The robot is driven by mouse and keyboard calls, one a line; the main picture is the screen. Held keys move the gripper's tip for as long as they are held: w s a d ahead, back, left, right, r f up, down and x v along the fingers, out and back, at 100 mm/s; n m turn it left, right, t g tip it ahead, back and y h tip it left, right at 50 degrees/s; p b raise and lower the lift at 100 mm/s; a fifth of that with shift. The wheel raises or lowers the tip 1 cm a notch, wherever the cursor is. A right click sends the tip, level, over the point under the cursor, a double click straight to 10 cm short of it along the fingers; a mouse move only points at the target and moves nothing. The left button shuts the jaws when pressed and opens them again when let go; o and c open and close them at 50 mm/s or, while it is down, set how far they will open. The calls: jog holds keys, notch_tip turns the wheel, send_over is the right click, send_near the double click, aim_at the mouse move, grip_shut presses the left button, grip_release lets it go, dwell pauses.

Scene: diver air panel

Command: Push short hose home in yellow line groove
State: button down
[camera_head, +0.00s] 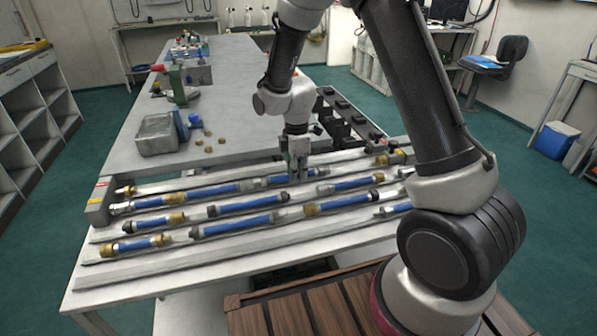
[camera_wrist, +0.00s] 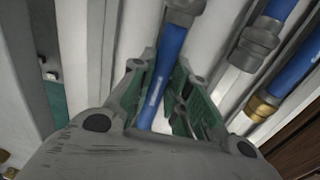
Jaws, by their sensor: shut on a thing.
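My gripper (camera_head: 298,172) points down over the rear rows of the grooved panel (camera_head: 190,262). Its green-lined fingers are shut on a short blue hose (camera_head: 276,181). In the wrist view the hose (camera_wrist: 168,72) runs between the fingers (camera_wrist: 160,100), with a grey fitting at its far end. In the head view this hose lies along a rear groove, in line with another blue hose (camera_head: 215,191) to its left. The fingers hide part of it, so I cannot tell whether it is fully seated.
Several blue hoses with brass or grey fittings lie in the front rows, including one hose (camera_head: 235,224) close by. A grey bin (camera_head: 158,135), loose brass fittings (camera_head: 209,147) and a black rack (camera_head: 345,122) stand behind.

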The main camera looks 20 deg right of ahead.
jog(key=shift+a, duration=1.2)
jog(key=c, duration=1.3)
grip_release()
notch_tip(320, 180, up, 12)
